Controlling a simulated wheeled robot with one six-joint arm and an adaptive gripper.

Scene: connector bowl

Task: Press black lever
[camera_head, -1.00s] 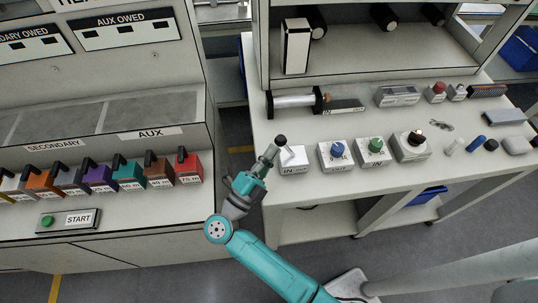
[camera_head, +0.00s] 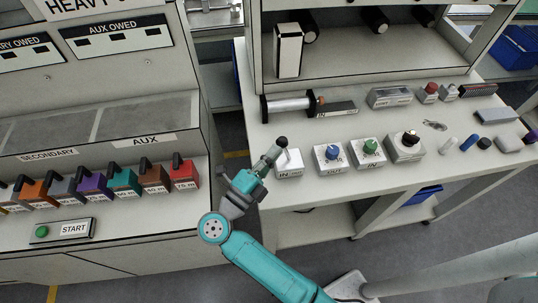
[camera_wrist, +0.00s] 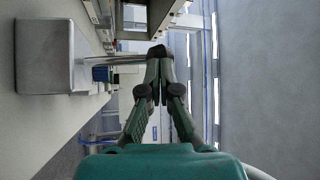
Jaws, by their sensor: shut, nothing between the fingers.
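In the wrist view the box (camera_wrist: 44,60) is at the left, and the lever's rod runs right to the black knob (camera_wrist: 157,51), directly ahead of my shut fingertips (camera_wrist: 156,68). I cannot tell whether they touch.
Boxes with a blue knob (camera_head: 332,152) and a green knob (camera_head: 370,145) stand right of the lever. A cylinder device (camera_head: 288,105) lies behind. The left console (camera_head: 150,210) has coloured blocks and a START button (camera_head: 42,231). A floor gap separates console and bench.

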